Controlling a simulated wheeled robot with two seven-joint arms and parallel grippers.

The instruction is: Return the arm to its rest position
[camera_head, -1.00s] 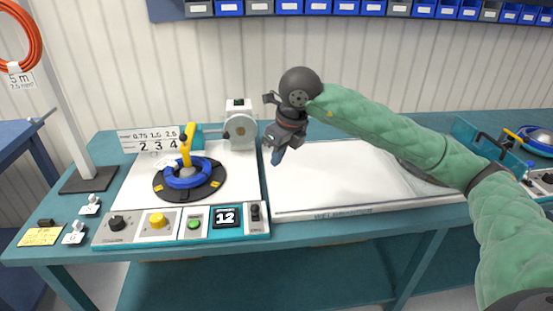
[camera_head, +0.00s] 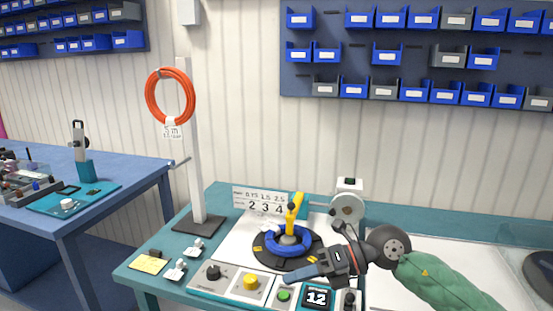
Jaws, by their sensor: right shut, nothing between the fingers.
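My right gripper (camera_head: 296,276) is shut and empty. It hangs over the front right of the cable winding machine, just above its control panel (camera_head: 245,287), pointing left. My right arm (camera_head: 440,283), in a green padded sleeve, comes in from the lower right. Behind the gripper, a blue reel (camera_head: 288,241) sits on the machine's black turntable with a yellow crank arm (camera_head: 295,210) over it. The gripper hides part of the panel and the turntable's right edge. My left gripper is out of the picture.
An orange cable coil (camera_head: 170,97) hangs on a white post (camera_head: 196,150) at the left of the teal bench. A white tray (camera_head: 470,262) lies right of the machine. A blue table (camera_head: 130,180) stands further left. Blue bins (camera_head: 388,54) line the back wall.

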